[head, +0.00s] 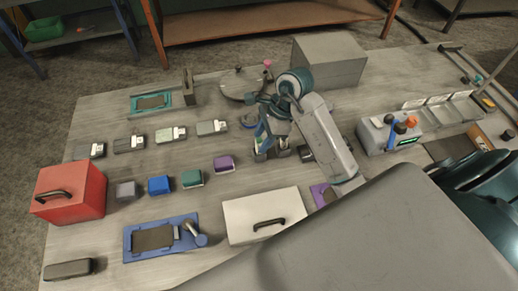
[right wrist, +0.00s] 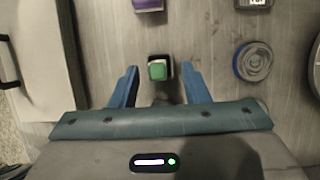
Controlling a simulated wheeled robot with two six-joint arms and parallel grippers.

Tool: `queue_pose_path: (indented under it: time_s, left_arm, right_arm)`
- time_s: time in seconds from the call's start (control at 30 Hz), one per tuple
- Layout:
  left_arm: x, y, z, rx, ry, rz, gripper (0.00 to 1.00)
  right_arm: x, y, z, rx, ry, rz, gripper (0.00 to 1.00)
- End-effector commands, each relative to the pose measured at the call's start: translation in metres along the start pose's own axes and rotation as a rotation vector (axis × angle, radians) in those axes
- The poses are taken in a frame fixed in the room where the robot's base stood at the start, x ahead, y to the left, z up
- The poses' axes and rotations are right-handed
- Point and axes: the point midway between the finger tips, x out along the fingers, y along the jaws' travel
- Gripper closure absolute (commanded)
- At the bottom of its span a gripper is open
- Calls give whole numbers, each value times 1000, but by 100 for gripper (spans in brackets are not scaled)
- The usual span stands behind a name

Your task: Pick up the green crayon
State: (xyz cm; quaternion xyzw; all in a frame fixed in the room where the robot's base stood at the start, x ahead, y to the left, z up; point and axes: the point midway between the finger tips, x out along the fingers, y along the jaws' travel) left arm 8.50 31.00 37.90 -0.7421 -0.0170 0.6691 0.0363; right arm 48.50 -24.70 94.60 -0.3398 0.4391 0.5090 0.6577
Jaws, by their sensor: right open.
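A small green piece (right wrist: 157,71), probably the green crayon seen end-on, shows in the right wrist view in a dark, white-edged holder. Its full length cannot be seen. My right gripper (right wrist: 160,69) is open and empty, its two blue fingers apart to the left and right of the green piece. I cannot tell its height above it. In the head view the right gripper (head: 263,137) points down over the middle of the table, where its fingers and arm partly hide the holder. My left gripper is not in view.
Dark holders (head: 283,150) stand close by the right gripper. A round grey disc (right wrist: 253,61) is right of the fingers. A grey box (head: 329,62) stands behind.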

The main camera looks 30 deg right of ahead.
Motion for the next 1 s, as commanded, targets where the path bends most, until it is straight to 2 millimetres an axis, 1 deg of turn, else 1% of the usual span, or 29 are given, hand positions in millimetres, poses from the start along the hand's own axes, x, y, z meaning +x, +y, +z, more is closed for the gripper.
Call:
queue_pose_path:
  time_s: [0.03,0.1,0.2,0.43,0.47,0.6,0.67,1.0]
  left_arm:
    - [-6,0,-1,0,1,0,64]
    - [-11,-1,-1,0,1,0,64]
    - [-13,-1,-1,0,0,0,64]
    - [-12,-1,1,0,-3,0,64]
    - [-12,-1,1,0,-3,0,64]
    - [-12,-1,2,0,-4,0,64]
    - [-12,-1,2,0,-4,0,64]
    - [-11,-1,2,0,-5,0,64]
  right_arm:
    - [6,2,2,3,-2,7,58]
    - [14,2,2,4,-2,6,58]
    - [23,1,2,2,-2,3,58]
    - [27,1,1,0,0,1,58]
    - [27,1,1,0,0,1,60]
    - [26,1,1,1,0,1,88]
    - [26,1,1,1,0,1,99]
    - [26,0,1,0,0,0,100]
